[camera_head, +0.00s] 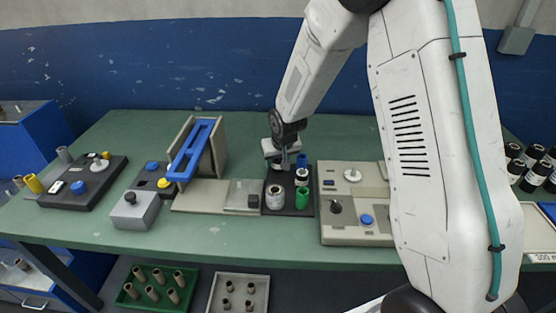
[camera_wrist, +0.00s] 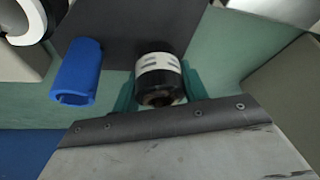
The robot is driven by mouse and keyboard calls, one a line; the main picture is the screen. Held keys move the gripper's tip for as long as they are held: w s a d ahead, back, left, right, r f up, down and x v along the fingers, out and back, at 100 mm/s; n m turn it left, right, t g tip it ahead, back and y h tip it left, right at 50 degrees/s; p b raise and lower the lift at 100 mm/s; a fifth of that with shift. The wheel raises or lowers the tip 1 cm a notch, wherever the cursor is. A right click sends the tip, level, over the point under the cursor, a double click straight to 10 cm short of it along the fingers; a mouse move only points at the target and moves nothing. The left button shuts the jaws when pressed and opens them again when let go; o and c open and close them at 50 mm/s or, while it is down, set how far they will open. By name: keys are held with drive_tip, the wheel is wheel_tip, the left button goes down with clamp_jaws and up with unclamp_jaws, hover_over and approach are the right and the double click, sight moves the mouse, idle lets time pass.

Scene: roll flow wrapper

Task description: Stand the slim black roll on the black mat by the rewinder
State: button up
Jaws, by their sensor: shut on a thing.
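My gripper (camera_head: 284,163) is low over the back left of the black mat (camera_head: 289,209). In the wrist view its teal fingers (camera_wrist: 160,91) are shut on a slim black roll (camera_wrist: 156,78) with a white label band. In the head view the held roll is mostly hidden by the gripper. It is by the mat's back edge, and I cannot tell whether it touches down. The mat also shows beyond it in the wrist view (camera_wrist: 130,22). A blue roll (camera_wrist: 78,72) stands to its left there.
On the mat stand a white-labelled roll (camera_head: 275,198), a green roll (camera_head: 302,199) and a black roll with a white label (camera_head: 302,177). A beige machine (camera_head: 335,228) is close on the right. A blue-framed machine (camera_head: 190,150) stands to the left.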

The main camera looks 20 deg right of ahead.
drive_tip(key=shift+f, duration=0.1)
drive_tip(key=o, duration=1.1)
drive_tip(key=s+d+r+g, duration=0.1)
drive_tip(key=s+d+r, duration=0.1)
drive_tip(key=s+r, duration=1.95)
drive_tip(key=s, duration=0.5)
drive_tip(key=s+r+g, duration=0.1)
drive_tip(key=s+r, duration=0.1)
drive_tip(key=s, duration=0.5)
drive_tip(key=s+d+r+g, duration=0.1)
drive_tip(key=s+r, duration=0.1)
drive_tip(key=s, duration=0.4)
drive_tip(key=shift+s, duration=0.35)
